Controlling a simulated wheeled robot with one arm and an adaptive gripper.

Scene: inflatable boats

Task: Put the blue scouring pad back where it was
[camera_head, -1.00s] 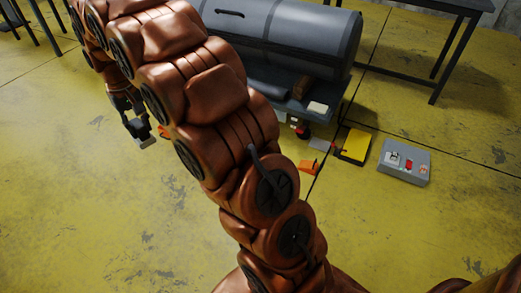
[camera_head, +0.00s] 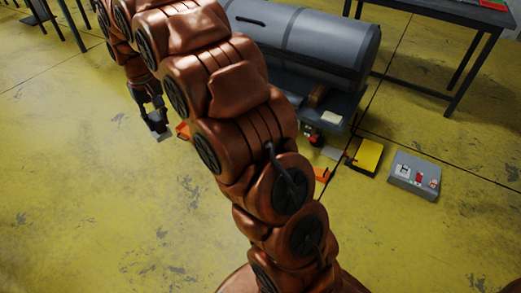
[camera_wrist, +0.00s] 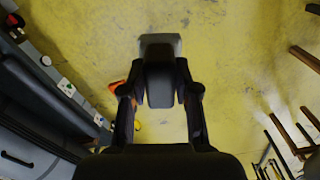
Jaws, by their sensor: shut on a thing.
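My gripper (camera_head: 155,120) is at the upper left of the head view, above open yellow floor. It is shut on a small greyish block (camera_head: 162,137). In the wrist view the block (camera_wrist: 160,46) sits between the fingers of my gripper (camera_wrist: 161,88), with a lighter grey far end sticking out beyond the tips. It looks grey rather than blue in both views, so I cannot tell by colour whether it is the scouring pad. No other blue pad shows. My arm hides part of the floor in the head view.
A grey tank (camera_head: 300,38) stands on a dark base bearing a cream block (camera_head: 331,118). A yellow item (camera_head: 368,155), a grey box (camera_head: 414,174) and an orange item (camera_head: 182,131) lie on the floor. A dark table (camera_head: 440,18) stands upper right.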

